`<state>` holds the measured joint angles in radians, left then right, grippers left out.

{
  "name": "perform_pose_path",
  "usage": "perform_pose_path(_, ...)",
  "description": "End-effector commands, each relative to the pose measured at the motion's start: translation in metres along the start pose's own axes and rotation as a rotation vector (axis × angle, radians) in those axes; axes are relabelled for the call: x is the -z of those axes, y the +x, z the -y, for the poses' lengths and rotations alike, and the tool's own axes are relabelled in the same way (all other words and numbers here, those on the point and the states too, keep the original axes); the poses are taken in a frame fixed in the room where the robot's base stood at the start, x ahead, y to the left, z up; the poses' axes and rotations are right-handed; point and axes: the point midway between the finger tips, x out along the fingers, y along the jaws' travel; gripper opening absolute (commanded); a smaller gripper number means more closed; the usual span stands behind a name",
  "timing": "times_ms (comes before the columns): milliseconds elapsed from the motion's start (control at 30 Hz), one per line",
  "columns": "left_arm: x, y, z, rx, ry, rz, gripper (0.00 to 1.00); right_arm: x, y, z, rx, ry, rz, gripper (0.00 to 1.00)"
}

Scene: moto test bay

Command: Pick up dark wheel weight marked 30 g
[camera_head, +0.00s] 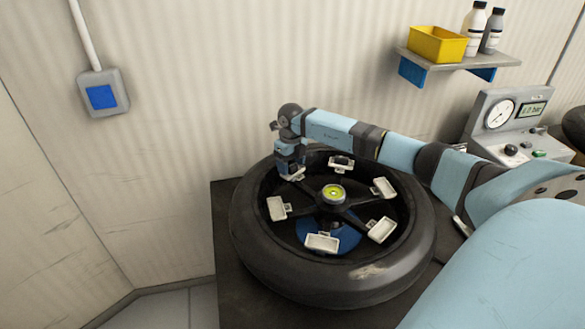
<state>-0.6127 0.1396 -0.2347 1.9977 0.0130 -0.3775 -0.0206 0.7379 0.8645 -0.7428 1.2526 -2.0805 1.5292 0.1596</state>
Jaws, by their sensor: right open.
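A dark piece (341,161), possibly the wheel weight, sits on a small pale tray at the back of the wheel; no marking on it is readable. My right gripper (290,173) points down over another pale tray at the wheel's back left, to the left of the dark piece. It is open, and its fingers are small and partly blend with the dark rim. What lies under the fingers is mostly hidden. My left gripper is not in view.
The big black wheel (335,285) lies flat on a dark table (232,305). Several pale trays, such as the front one (322,243), ring its yellow-green hub (333,192). A gauge box (505,125) stands at right. A shelf (470,60) holds a yellow bin (437,44).

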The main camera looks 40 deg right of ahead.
Motion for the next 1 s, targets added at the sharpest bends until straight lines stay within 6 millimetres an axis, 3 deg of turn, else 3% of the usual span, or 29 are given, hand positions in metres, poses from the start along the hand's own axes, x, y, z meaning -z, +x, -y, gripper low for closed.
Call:
perform_pose_path(100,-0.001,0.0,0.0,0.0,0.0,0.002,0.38,0.0,-0.001,0.0,0.0,0.0,0.001,0.66)
perform_pose_path(333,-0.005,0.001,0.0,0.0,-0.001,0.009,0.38,0.0,-0.001,0.0,0.0,0.0,0.001,0.13)
perform_pose_path(767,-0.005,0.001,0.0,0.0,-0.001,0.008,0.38,0.0,-0.003,0.001,0.001,0.0,0.001,0.13)
perform_pose_path(1000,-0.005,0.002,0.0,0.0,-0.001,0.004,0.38,-0.001,-0.029,0.001,0.001,-0.001,0.004,0.13)
